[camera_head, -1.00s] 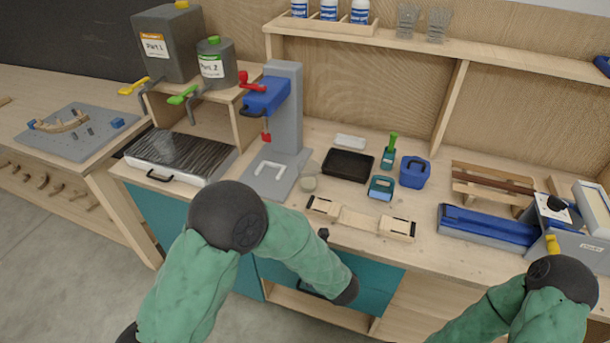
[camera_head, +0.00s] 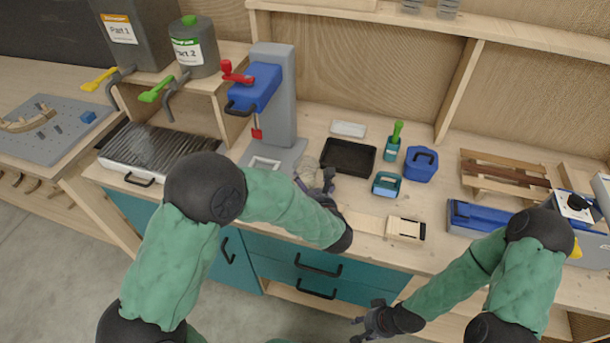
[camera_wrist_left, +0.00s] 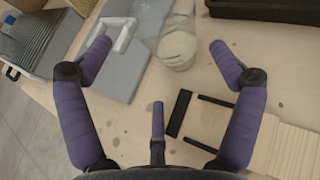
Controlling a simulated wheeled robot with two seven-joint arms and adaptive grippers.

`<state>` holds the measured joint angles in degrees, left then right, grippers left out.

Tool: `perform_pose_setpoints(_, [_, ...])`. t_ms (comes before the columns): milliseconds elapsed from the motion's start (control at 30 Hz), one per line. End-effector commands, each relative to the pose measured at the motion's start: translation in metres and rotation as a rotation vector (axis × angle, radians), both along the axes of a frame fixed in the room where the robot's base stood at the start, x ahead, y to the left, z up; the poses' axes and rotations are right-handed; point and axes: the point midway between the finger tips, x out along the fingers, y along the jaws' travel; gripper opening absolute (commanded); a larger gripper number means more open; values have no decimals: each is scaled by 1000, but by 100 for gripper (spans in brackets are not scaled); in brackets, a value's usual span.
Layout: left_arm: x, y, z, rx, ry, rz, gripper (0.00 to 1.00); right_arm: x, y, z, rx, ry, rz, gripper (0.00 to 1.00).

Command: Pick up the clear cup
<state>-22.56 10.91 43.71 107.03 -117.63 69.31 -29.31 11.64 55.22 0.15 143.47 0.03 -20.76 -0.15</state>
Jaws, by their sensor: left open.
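The clear cup (camera_wrist_left: 180,30) stands on the bench in the left wrist view, see-through with a pale round bottom. It is ahead of my left gripper (camera_wrist_left: 160,46), between the lines of its spread purple fingers and nearer the right one. The fingers are open and not closed on it. In the head view my left gripper (camera_head: 314,180) is over the bench beside the grey press base and hides most of the cup. My right gripper (camera_head: 370,320) hangs low in front of the drawers, empty, its fingers apart.
The grey press (camera_head: 272,110) stands left of the cup. A black tray (camera_head: 348,157) lies just behind it to the right. A wooden form (camera_head: 405,228) lies at the bench's front edge. A teal holder (camera_head: 387,184) and a blue box (camera_head: 420,164) stand further right.

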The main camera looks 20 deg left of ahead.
Motion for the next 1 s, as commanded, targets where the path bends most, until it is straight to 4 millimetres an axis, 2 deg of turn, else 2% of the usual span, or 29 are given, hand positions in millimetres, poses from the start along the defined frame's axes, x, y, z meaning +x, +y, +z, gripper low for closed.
perform_pose_setpoints(100, [12,7,-8,-1,2,2,92,0,0,-4,0,-1,0,40])
perform_pose_setpoints(367, [23,13,-12,-1,1,1,92,1,0,-7,0,-1,1,40])
perform_pose_setpoints(700, [57,32,-30,-2,1,2,92,1,0,-20,0,-1,1,40])
perform_pose_setpoints(967, [60,33,-29,-2,0,-1,92,1,0,-20,0,-1,1,40])
perform_pose_setpoints(1000, [60,33,-29,-1,0,0,80,1,0,-20,0,-1,1,40])
